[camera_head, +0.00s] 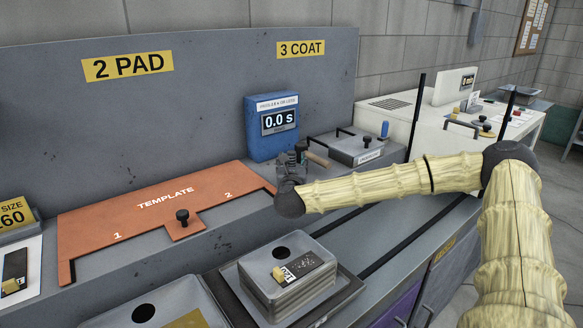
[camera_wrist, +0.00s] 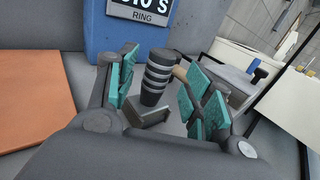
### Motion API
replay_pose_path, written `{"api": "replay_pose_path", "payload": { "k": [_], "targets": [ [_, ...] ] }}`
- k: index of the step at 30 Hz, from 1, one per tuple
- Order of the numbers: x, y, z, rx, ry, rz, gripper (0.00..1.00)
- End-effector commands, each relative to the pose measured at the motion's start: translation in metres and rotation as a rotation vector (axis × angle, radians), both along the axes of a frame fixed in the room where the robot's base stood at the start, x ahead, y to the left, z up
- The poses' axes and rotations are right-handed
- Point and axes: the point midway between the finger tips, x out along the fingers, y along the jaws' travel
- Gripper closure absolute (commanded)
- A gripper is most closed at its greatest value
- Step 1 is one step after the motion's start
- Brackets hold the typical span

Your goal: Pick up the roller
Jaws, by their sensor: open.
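A dark cylinder with lighter grey bands (camera_wrist: 155,78), which looks like the roller, stands upright between my gripper's fingers in the wrist view. A grey angled metal piece (camera_wrist: 147,117) is at its lower end. A tan, wood-like handle (camera_head: 316,159) sticks out to the right in the head view; my right finger partly hides it in the wrist view. My gripper (camera_wrist: 161,68) is open, with green pads on both sides of the cylinder and small gaps showing. In the head view my gripper (camera_head: 291,165) is in front of the blue timer and covers much of the roller.
The blue timer box (camera_head: 267,143) stands just behind. An orange template plate (camera_head: 150,212) lies to the left. A grey box with a black handle (camera_head: 352,148) sits to the right. A grey block stack (camera_head: 287,283) is nearer. A grey panel (camera_head: 190,95) rises behind.

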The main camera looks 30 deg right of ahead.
Motion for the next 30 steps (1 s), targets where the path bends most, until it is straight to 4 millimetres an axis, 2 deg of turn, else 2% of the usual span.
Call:
{"api": "replay_pose_path", "payload": {
  "k": [6, 16, 24, 30],
  "targets": [
    [0.022, -0.012, 0.001, 0.000, 0.001, 0.001, 0.49],
    [0.026, -0.015, 0.000, 0.001, 0.001, 0.001, 0.49],
    [0.026, -0.015, 0.000, 0.001, 0.001, 0.001, 0.98],
    [0.026, -0.015, 0.000, 0.000, 0.000, 0.001, 0.99]
  ]
}}
